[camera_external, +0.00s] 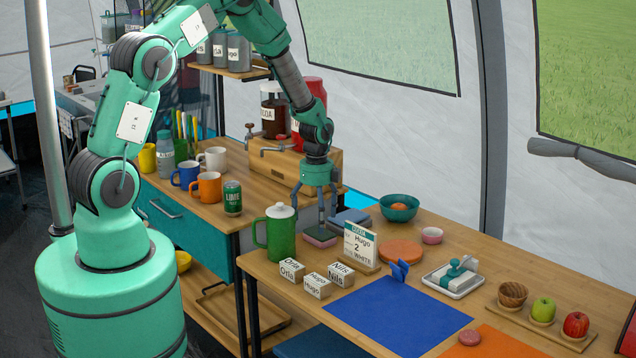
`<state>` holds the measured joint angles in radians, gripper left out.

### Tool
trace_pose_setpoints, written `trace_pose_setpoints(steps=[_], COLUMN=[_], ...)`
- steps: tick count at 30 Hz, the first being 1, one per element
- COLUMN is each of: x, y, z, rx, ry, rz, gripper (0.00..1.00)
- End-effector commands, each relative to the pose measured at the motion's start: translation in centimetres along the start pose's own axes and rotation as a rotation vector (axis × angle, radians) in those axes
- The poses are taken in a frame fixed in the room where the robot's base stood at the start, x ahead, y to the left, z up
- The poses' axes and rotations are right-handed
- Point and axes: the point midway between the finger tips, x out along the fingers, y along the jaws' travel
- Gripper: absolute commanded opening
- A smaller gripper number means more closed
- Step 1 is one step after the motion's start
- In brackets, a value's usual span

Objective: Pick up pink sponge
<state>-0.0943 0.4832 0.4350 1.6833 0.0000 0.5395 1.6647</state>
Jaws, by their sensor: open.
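I cannot tell whether that fingertip touches the sponge.
A green lidded jug (281,231) stands close left of the sponge. Lettered blocks (317,285) sit in front. A teal bowl (399,208) is farther right. The blue mat (398,315) is clear in front.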

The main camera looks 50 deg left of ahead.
Motion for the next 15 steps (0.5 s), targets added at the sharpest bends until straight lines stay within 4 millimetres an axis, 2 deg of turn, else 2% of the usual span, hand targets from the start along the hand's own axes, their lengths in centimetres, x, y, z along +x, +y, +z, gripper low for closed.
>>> trace_pose_setpoints(steps=[15], x=[4.9], y=[0.0], z=[0.2], rx=[0.000], ry=[0.000], rz=[0.001], gripper=[0.94])
